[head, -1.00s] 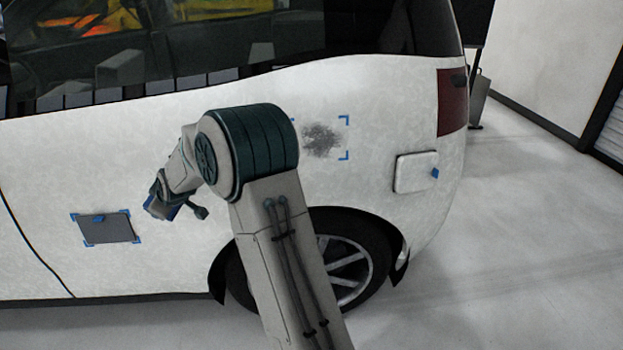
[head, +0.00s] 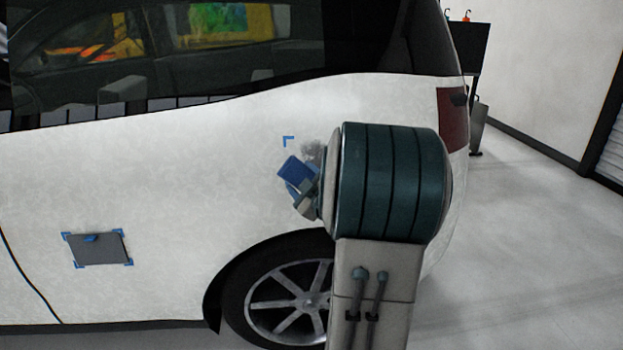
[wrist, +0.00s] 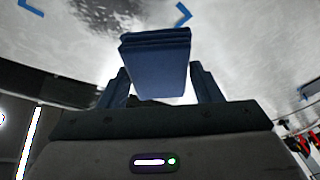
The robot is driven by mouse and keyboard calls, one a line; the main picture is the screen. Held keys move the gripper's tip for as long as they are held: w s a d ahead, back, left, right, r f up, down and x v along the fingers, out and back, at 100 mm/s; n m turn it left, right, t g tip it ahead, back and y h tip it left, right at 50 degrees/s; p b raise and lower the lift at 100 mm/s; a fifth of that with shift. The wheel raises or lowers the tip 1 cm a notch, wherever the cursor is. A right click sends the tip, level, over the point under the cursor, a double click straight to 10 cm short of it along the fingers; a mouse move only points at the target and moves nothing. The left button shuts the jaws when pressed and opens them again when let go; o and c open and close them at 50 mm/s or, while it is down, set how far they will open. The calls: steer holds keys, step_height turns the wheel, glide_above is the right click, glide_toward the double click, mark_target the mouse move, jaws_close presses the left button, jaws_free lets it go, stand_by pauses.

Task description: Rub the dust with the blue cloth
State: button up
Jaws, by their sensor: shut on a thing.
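The dust (head: 312,150) is a dark smudge on the white car's side, mostly hidden behind my arm in the head view. In the wrist view the dust (wrist: 108,12) shows at the top, between blue corner marks. My gripper (wrist: 160,82) is shut on the folded blue cloth (wrist: 157,55), which sits between its two fingers. In the head view the blue cloth (head: 295,171) is just left of and below the dust. From these views I cannot tell whether the cloth touches the car.
The white car (head: 150,180) fills most of the head view, with its rear wheel (head: 290,300) below my gripper. A grey panel (head: 98,248) with blue corner marks is on the car's lower left side. Open floor (head: 510,240) lies at right.

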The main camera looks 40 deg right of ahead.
mark_target(308, 172)
steer(key=shift+s+d+r+h, duration=0.3)
steer(key=shift+s+d+h, duration=0.1)
steer(key=shift+s+d, duration=0.35)
steer(key=shift+w+d, duration=0.1)
steer(key=shift+w, duration=0.05)
steer(key=shift+w+d+f, duration=0.2)
steer(key=shift+w+d, duration=0.25)
steer(key=shift+w, duration=0.35)
steer(key=shift+w+d+f, duration=0.25)
steer(key=shift+w+d, duration=0.2)
steer(key=shift+w, duration=0.4)
steer(key=shift+w+d+f, duration=0.2)
steer(key=shift+w+d, duration=0.25)
steer(key=shift+w, duration=0.35)
steer(key=shift+w+d+f, duration=0.2)
steer(key=shift+w+d, duration=0.25)
steer(key=shift+w, duration=0.35)
